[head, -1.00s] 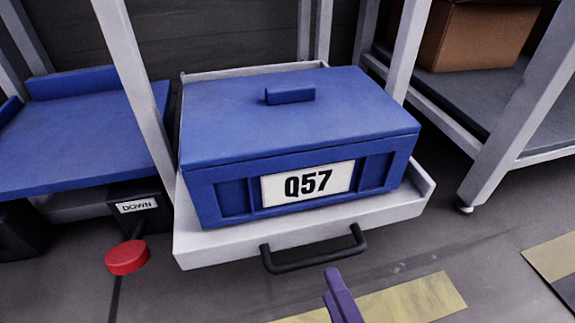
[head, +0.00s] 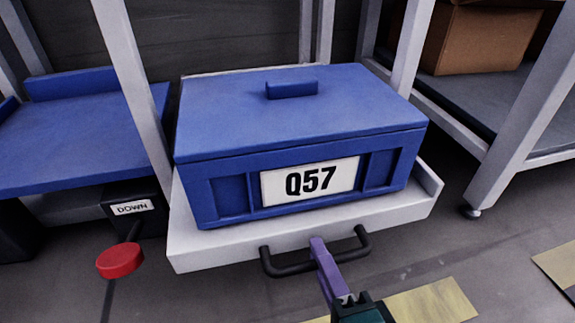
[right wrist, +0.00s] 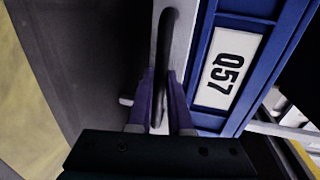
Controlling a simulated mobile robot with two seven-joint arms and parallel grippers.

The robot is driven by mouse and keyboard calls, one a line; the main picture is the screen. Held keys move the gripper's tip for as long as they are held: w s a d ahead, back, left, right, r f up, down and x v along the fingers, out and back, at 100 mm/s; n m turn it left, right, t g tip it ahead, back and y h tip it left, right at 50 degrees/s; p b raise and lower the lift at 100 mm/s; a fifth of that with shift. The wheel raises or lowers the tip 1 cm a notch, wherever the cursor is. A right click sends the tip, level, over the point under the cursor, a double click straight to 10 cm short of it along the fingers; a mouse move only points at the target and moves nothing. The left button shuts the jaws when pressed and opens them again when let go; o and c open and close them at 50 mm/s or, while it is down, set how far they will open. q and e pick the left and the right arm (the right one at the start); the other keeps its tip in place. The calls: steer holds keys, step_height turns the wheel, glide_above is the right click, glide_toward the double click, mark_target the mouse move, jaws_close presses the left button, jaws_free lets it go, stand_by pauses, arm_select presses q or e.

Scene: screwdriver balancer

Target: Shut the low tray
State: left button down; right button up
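The low tray (head: 205,252) is pale grey and stands out from the front of the rack, low down. Its dark bar handle (head: 288,268) is on the front face; it also shows in the right wrist view (right wrist: 166,45). A blue lidded box labelled Q57 (head: 230,135) sits on the tray. My right gripper (head: 317,243) has purple fingers and is at the handle. In the right wrist view my right gripper (right wrist: 163,85) has a gap between its fingers, in line with the handle; contact cannot be told. My left gripper is out of view.
A blue platform (head: 80,140) is at the left, with a DOWN label (head: 132,208) and a red button (head: 120,260) near it. Grey rack posts (head: 135,80) flank the tray. A cardboard box (head: 485,38) is on the right shelf. Floor in front is clear.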

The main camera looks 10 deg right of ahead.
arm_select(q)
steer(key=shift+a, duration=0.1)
arm_select(e)
jaws_close()
stand_by(0.8)
